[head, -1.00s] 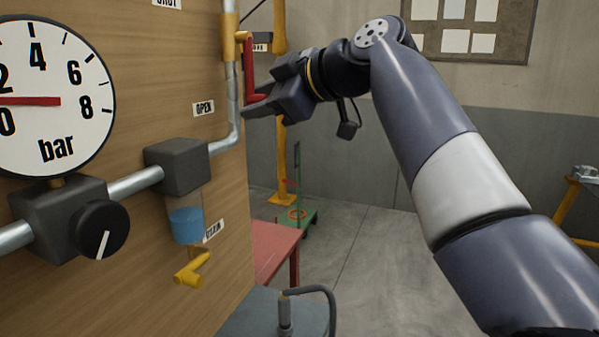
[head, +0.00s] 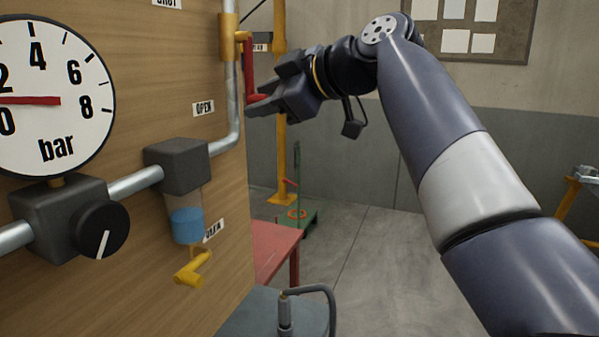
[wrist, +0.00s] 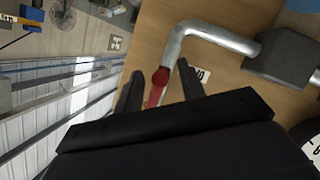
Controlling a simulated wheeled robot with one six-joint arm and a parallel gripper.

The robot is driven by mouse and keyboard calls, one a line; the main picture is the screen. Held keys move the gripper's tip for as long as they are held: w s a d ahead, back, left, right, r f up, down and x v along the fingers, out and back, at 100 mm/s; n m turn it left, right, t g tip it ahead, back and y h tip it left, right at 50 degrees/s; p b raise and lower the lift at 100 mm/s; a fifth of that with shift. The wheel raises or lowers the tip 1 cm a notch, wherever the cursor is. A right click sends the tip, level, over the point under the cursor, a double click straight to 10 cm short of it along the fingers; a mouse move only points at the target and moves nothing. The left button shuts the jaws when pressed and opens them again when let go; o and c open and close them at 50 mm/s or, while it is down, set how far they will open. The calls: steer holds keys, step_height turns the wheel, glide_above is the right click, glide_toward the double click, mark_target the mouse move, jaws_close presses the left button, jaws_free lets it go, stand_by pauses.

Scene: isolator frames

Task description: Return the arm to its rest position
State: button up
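My gripper (head: 256,106) is beside the lower end of the red lever handle (head: 249,72) in the head view. The lever hangs down from the yellow valve (head: 229,38) on the vertical pipe. In the wrist view my gripper's two fingers (wrist: 158,88) are spread apart, with the red lever (wrist: 160,80) showing between them. I see no finger pressed on it. My arm reaches in from the lower right and bends at the wrist above the floor.
A wooden panel (head: 120,200) on the left carries a gauge (head: 50,98), a black knob (head: 102,230), a pipe with a grey block (head: 177,165) and a yellow drain handle (head: 192,270). A red table (head: 272,245) stands behind. Floor (head: 385,260) at centre is clear.

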steer(key=x, duration=0.3)
steer(key=shift+a, duration=0.1)
steer(key=shift+s+r+m+g+p, duration=0.15)
steer(key=shift+s+m+g+p, duration=0.2)
steer(key=shift+s+p, duration=0.3)
